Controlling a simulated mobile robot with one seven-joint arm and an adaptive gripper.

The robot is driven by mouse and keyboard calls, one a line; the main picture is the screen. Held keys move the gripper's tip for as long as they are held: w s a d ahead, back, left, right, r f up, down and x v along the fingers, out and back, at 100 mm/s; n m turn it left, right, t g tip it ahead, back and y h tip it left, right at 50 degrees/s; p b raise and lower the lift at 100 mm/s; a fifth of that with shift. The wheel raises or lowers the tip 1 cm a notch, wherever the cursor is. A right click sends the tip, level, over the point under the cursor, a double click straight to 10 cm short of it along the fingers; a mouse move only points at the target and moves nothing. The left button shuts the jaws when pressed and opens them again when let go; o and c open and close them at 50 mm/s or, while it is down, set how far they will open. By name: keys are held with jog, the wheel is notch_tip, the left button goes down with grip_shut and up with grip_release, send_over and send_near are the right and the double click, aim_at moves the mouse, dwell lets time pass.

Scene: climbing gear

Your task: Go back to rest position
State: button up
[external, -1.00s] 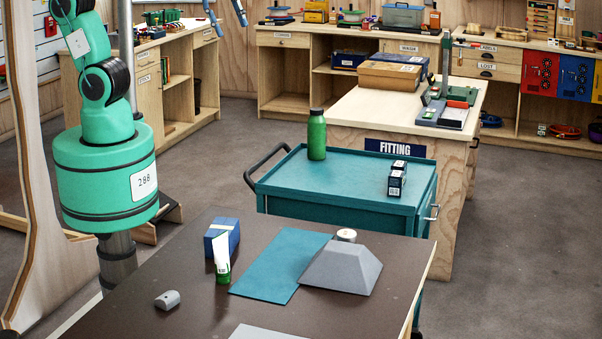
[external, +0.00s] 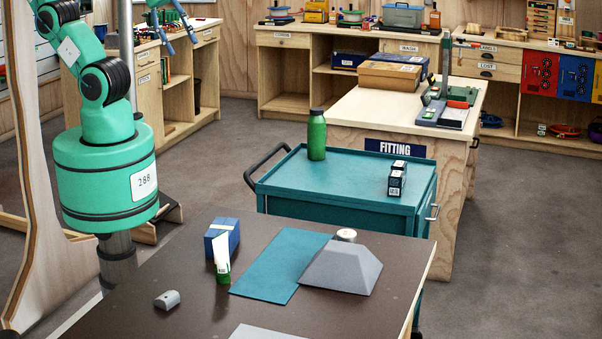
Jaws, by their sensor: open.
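My gripper (external: 184,46) is at the top of the external view, left of centre. Its two blue fingers hang down, spread apart with nothing between them. It is in the air, with the wooden shelving behind it in the picture, and well clear of the brown table (external: 200,281). My green arm rises at the left; its upper part is cut off by the frame's top edge.
The table holds a blue box (external: 222,237), a white-and-green tube (external: 222,258), a grey rounded piece (external: 167,299), a teal mat (external: 275,265) and a grey sloped block (external: 342,267). Behind is a teal cart (external: 330,180) with a green bottle (external: 317,135) and small dark boxes (external: 397,180).

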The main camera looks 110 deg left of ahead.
jog(key=shift+f, duration=0.1)
notch_tip(320, 180, down, 8)
jog(key=b, duration=0.8)
jog(key=shift+f+b, duration=0.15)
jog(key=shift+b, duration=0.15)
